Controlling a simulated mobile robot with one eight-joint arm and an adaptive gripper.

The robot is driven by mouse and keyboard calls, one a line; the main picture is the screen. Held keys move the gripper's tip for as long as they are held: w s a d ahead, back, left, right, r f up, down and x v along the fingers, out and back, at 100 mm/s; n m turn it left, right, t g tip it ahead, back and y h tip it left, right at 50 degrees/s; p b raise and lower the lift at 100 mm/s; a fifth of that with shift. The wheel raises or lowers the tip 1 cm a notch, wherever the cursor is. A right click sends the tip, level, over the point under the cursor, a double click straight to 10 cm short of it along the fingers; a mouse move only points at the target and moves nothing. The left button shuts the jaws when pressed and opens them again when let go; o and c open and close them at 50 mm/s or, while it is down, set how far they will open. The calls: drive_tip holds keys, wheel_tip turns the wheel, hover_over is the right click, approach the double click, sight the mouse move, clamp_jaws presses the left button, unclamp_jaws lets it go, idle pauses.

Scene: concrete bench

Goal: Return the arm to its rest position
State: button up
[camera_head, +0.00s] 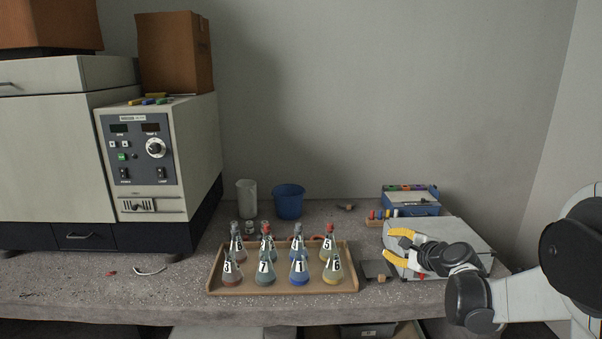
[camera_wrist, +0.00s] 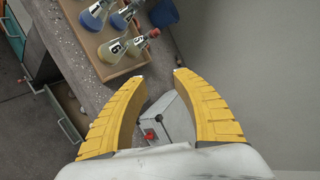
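My gripper (camera_head: 400,247) has two yellow fingers and hangs over the grey case at the right end of the bench, pointing left in the head view. In the wrist view my gripper (camera_wrist: 160,78) has its fingers wide apart with nothing between the tips. The grey case (camera_wrist: 168,118) shows below and between the fingers. Whether a finger touches the case (camera_head: 470,235) cannot be told. My arm comes in from the right edge of the head view.
A wooden tray (camera_head: 215,280) with several numbered flasks stands left of my gripper. A blue box (camera_head: 411,208) with pegs beside it is behind. A blue cup (camera_head: 288,201) and a white cup (camera_head: 247,196) stand further back. A large oven-like machine (camera_head: 158,160) fills the left.

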drive_tip(key=s+a+r+n+g, duration=0.2)
drive_tip(key=s+a+n, duration=0.25)
drive_tip(key=s, duration=0.35)
drive_tip(key=s+a+r+n+g, duration=0.1)
drive_tip(key=s+a+r+n, duration=0.2)
drive_tip(key=s+n, duration=0.35)
drive_tip(key=s+f+n+g+h, duration=0.1)
drive_tip(key=s+n, duration=0.3)
drive_tip(key=s, duration=0.7)
drive_tip(key=s+f+n+g+h, duration=0.1)
drive_tip(key=s+f+n+h, duration=0.2)
drive_tip(key=s, duration=0.9)
drive_tip(key=shift+s+d+f+n+g, duration=0.25)
drive_tip(key=shift+d+n+g, duration=0.15)
drive_tip(key=shift+n, duration=0.1)
drive_tip(key=shift+w, duration=0.1)
